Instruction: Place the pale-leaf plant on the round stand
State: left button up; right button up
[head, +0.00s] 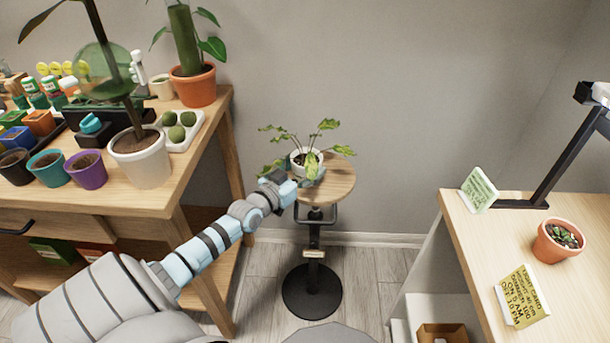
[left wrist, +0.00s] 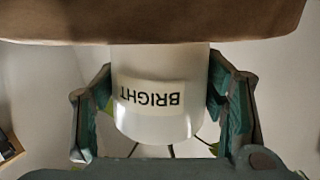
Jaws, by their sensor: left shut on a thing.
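The pale-leaf plant (head: 306,160), in a small white pot with yellow-green leaves, is at the round wooden stand (head: 337,182), over the left part of its top. My left gripper (head: 292,178) is shut on the pot from the near left side. In the left wrist view the white pot (left wrist: 160,120) shows upside down, with a BRIGHT label, between the two fingers of the left gripper (left wrist: 160,75). The brown stand top (left wrist: 160,20) spans the upper edge there, against the pot's base. I cannot tell whether the pot rests on it. My right gripper is not in view.
A wooden bench (head: 200,150) at left carries several pots, including a large white one (head: 142,160) and a terracotta one (head: 196,85) near its edge. A right table (head: 500,225) holds a succulent (head: 560,240), cards and a lamp. Floor around the stand's black base (head: 312,292) is clear.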

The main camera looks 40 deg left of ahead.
aim_at(297, 171)
pick_arm(q)
jog(key=shift+r, duration=0.1)
jog(key=o, duration=1.1)
jog(key=shift+c, duration=0.2)
jog(key=o, duration=0.4)
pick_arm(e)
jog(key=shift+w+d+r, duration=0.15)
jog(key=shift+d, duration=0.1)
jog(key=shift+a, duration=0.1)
pick_arm(q)
jog(key=shift+s+r, duration=0.1)
jog(key=s+p, duration=0.5)
jog(key=shift+d+r, duration=0.2)
jog(key=shift+r, duration=0.15)
jog(key=s+p, duration=0.2)
jog(key=s, duration=0.5)
jog(key=shift+d+f, duration=0.15)
jog(key=shift+d, duration=0.1)
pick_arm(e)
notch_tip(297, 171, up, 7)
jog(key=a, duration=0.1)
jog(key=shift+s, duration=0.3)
